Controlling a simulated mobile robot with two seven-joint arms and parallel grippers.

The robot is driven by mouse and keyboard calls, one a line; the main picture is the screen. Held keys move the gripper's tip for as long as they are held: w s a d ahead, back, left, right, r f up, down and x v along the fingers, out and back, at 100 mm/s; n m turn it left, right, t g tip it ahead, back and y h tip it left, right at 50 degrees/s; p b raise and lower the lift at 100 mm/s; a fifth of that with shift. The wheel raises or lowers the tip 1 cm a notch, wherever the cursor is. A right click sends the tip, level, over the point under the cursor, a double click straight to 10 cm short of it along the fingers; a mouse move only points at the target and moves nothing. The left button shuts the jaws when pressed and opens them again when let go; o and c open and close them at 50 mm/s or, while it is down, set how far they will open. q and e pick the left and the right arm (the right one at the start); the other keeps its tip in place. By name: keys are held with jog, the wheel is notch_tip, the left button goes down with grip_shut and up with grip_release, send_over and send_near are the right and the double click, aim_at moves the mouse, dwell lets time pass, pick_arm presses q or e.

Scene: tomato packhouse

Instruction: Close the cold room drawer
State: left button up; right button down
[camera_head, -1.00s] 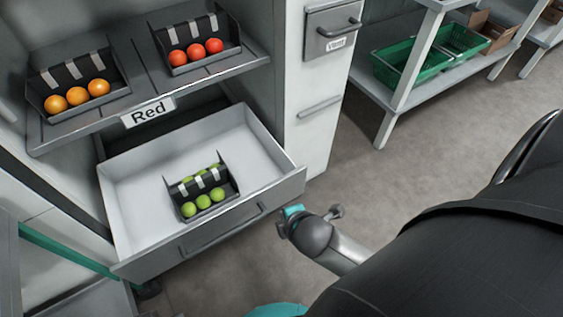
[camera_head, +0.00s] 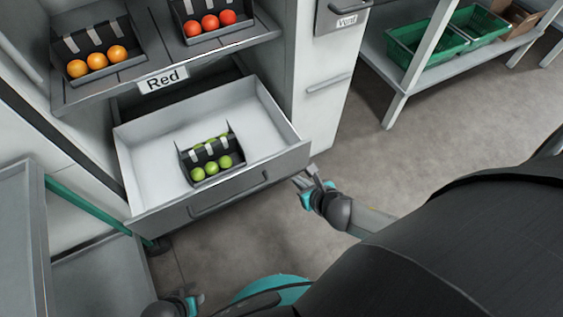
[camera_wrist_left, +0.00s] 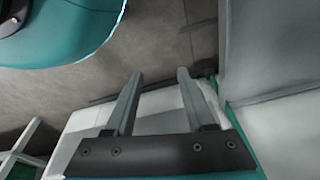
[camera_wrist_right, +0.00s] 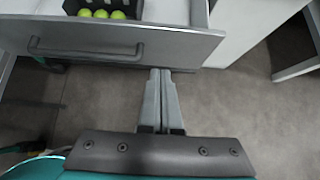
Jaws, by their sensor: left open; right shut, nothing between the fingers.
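The grey cold room drawer (camera_head: 140,207) stands pulled out below the shelf labelled Red. Its bar handle (camera_head: 228,195) runs along the front. A dark tray with green tomatoes (camera_head: 211,168) sits inside. My right gripper (camera_head: 306,178) is shut and empty by the right end of the drawer front. In the right wrist view its fingertips (camera_wrist_right: 160,70) are near the front's lower edge, to the right of the handle (camera_wrist_right: 86,50); I cannot tell whether they touch it. My left gripper (camera_head: 193,303) is low in the head view; its fingers (camera_wrist_left: 160,73) are open and empty.
Orange tomatoes (camera_head: 97,61) and red tomatoes (camera_head: 210,22) sit in trays on the shelf above. Green crates (camera_head: 425,46) stand on a rack at the right. A grey bench (camera_head: 95,275) is at the lower left. Floor is clear right of the drawer.

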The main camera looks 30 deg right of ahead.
jog(key=x, duration=0.2)
pick_arm(q)
jog(key=w+r+t+b, duration=0.1)
jog(key=w+r+b, duration=0.1)
jog(key=r, duration=0.5)
jog(key=w+d+r+t+b, duration=0.1)
jog(key=w+r+b, duration=0.1)
jog(key=r+b, duration=0.2)
jog(key=shift+w+d+r+b, duration=0.15)
jog(key=shift+w+r+b, duration=0.2)
jog(key=shift+r, duration=1.15)
pick_arm(e)
send_near(276, 159)
jog(key=shift+x, duration=3.1)
pick_arm(q)
jog(key=shift+s, duration=0.1)
pick_arm(e)
jog(key=shift+s+d+f, duration=0.1)
